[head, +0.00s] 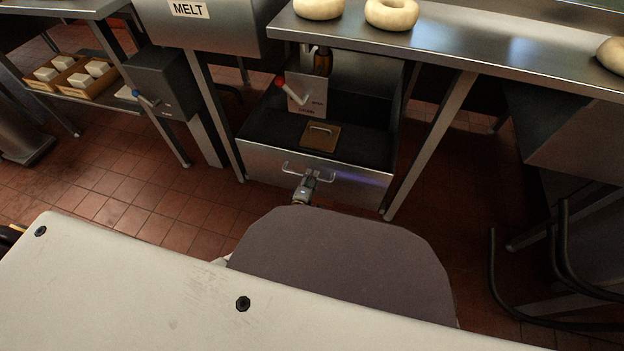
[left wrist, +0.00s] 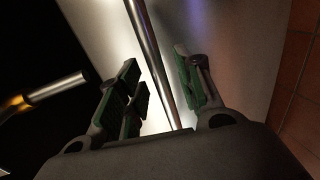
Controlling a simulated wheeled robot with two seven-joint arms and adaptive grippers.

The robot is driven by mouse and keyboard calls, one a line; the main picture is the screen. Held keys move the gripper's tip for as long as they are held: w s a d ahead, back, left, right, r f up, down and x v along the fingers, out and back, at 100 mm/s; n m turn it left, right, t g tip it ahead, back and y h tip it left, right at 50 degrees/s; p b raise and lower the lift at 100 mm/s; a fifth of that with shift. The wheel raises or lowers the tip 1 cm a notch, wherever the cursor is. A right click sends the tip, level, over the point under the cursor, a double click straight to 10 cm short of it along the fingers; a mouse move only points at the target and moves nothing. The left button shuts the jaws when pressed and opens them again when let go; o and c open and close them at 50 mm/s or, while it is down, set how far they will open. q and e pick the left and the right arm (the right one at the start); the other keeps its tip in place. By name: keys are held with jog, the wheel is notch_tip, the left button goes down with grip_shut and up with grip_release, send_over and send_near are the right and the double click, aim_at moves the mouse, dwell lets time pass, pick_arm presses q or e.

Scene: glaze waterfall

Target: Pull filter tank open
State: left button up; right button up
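The filter tank (head: 262,164) is a steel box under the counter. Its open top shows a dark interior. Its front wall has a bar handle (head: 288,168). My left gripper (head: 308,182) is at the handle, in front of that wall. In the left wrist view the handle bar (left wrist: 152,55) runs between the fingers of my left gripper (left wrist: 160,90). A gap shows beside the bar, so the fingers look open around it. My right gripper is not in view.
A brown plate with a small handle (head: 320,136) lies inside the tank. A panel with a red-tipped lever (head: 305,95) stands at its back. The steel counter (head: 450,45) above carries dough rings (head: 392,13). Table legs flank the tank. Tiled floor (head: 130,200) is free at left.

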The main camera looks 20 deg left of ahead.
pick_arm(q)
jog(key=shift+w+f, duration=0.2)
jog(key=shift+w, duration=0.45)
grip_shut()
